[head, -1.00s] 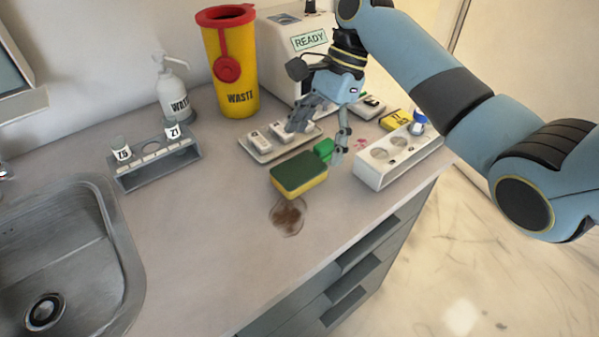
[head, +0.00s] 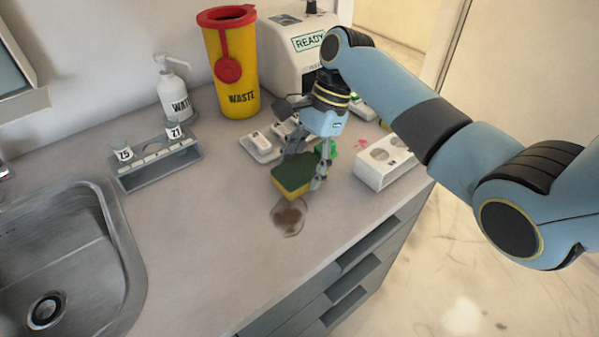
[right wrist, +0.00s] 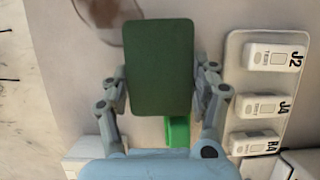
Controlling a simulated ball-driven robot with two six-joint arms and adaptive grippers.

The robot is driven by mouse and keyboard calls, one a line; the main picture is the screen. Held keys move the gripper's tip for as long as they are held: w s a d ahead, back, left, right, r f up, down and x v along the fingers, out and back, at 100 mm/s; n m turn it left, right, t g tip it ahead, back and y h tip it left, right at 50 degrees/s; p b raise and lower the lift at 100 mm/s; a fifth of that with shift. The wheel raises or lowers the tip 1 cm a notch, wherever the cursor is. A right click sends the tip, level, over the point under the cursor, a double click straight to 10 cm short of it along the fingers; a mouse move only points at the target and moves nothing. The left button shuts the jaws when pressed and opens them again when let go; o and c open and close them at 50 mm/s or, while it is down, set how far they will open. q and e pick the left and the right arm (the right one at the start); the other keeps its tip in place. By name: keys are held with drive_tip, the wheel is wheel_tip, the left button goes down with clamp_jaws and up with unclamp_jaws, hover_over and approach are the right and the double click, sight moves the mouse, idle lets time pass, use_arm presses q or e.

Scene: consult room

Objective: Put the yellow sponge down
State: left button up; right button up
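The yellow sponge (head: 292,191) has a dark green top face and is near the middle of the counter, just behind a brown stain (head: 288,217). In the right wrist view the green face of the sponge (right wrist: 160,67) fills the space between the fingers. My right gripper (head: 304,172) reaches down over the sponge, with one finger against each side; it also shows in the right wrist view (right wrist: 160,88). I cannot tell whether the sponge's underside touches the counter. My left gripper is not in view.
A tray (head: 250,151) with white cassettes and a green block (head: 331,149) lie close behind the sponge. A white holed rack (head: 372,176) stands to the right. A vial rack (head: 158,170) and sink (head: 75,255) are left.

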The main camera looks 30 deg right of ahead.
drive_tip(key=shift+c, duration=0.7)
drive_tip(key=shift+r, duration=0.1)
